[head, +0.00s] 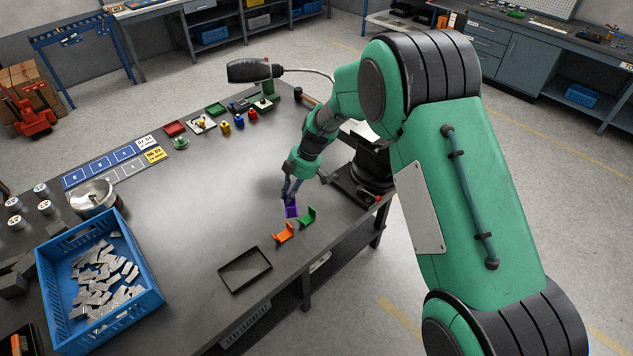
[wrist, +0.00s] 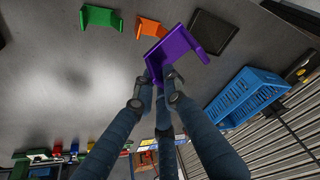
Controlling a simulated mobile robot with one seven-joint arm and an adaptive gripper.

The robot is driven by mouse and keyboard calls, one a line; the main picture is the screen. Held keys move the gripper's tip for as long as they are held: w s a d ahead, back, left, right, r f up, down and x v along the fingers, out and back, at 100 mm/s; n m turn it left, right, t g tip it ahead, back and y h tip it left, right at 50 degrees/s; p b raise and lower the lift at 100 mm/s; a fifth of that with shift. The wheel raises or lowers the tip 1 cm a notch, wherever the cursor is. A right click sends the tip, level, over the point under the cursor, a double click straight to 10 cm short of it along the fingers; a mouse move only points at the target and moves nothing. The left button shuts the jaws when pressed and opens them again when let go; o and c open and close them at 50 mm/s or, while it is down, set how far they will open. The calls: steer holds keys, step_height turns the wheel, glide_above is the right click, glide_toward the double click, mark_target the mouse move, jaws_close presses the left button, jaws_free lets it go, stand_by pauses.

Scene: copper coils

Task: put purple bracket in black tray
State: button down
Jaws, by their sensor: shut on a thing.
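The purple bracket (head: 291,209) is held in my gripper (head: 291,192) in the head view, close to the green and orange brackets. In the wrist view the purple bracket (wrist: 178,52) sits at the fingertips of my gripper (wrist: 157,88), which is shut on it. Whether the bracket touches the table is hard to tell. The black tray (head: 245,270) lies empty and flat on the table, nearer the front edge, below and left of the bracket in the head view. The black tray also shows in the wrist view (wrist: 212,36), just right of the bracket.
An orange bracket (head: 284,232) and a green bracket (head: 308,217) stand on the table beside the gripper. A blue crate (head: 150,299) of metal pieces stands left of the tray. The table middle (head: 205,200) is clear.

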steer(key=s+a+f+n+g+b, duration=0.1)
steer(key=s+a+f+n, duration=0.1)
steer(key=s+a+f, duration=0.2)
steer(key=s+a+f+n+g+b, duration=0.1)
steer(key=s+a+f, duration=0.4)
steer(key=s+a, duration=0.5)
steer(key=a+n+b, duration=0.1)
steer(key=a+n, duration=0.1)
steer(key=a, duration=0.2)
steer(key=shift+f+n+h, duration=0.2)
steer(key=shift+n+h, duration=0.1)
steer(key=shift+h, duration=0.1)
steer(key=shift+s+f, duration=0.1)
steer(key=shift+f+b, duration=0.3)
steer(key=shift+f, duration=3.2)
steer(key=shift+d+f+b, duration=0.1)
steer(key=shift+f+b, duration=0.55)
steer(key=shift+b, duration=0.2)
steer(key=c, duration=1.7)
jaws_free()
